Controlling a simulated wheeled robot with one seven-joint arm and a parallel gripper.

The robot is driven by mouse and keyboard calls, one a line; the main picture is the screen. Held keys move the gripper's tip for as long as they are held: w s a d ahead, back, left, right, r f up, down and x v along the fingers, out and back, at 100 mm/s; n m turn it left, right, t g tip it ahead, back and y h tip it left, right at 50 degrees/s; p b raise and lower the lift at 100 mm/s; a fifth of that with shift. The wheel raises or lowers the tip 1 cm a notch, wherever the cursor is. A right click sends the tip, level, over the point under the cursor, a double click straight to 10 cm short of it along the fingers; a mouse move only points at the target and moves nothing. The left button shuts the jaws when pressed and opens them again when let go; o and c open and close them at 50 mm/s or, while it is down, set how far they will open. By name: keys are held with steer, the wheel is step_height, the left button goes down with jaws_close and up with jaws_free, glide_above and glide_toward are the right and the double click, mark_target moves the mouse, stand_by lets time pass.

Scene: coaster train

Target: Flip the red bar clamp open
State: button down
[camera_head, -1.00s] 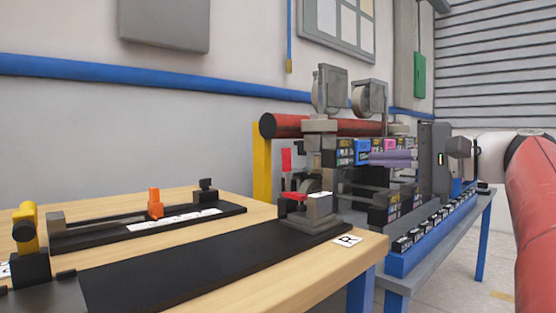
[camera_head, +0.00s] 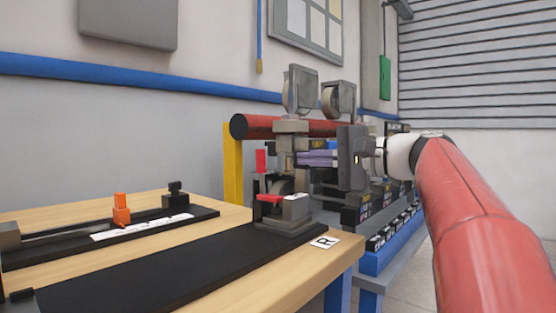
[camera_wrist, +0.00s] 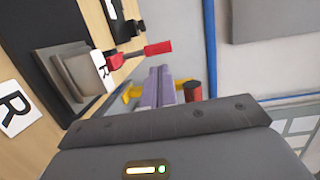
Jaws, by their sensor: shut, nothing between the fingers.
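The red bar clamp (camera_head: 270,198) stands on a grey block at the far right end of the black plate on the wooden table. Its red-tipped lever (camera_head: 260,160) points upward. In the wrist view the lever's red grip (camera_wrist: 157,48) extends toward the right, from the clamp's grey base. My gripper (camera_head: 300,158), with purple-grey fingers, is shut and empty. In the head view it is just right of the red grip, at about its height. In the wrist view the fingertips (camera_wrist: 160,72) lie just below the grip in the picture, apparently apart from it.
A white card marked R (camera_head: 325,242) lies at the table corner. A second black plate with an orange piece (camera_head: 121,210) lies at the left. A red cylinder (camera_head: 330,128) on a yellow stand (camera_head: 233,170) is behind the clamp. A blue-edged bench (camera_head: 385,250) stands at right.

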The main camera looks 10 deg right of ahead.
steer(key=x, duration=0.7)
steer(key=shift+w+a, duration=0.15)
steer(key=shift+r+p, duration=0.1)
steer(key=shift+p, duration=0.35)
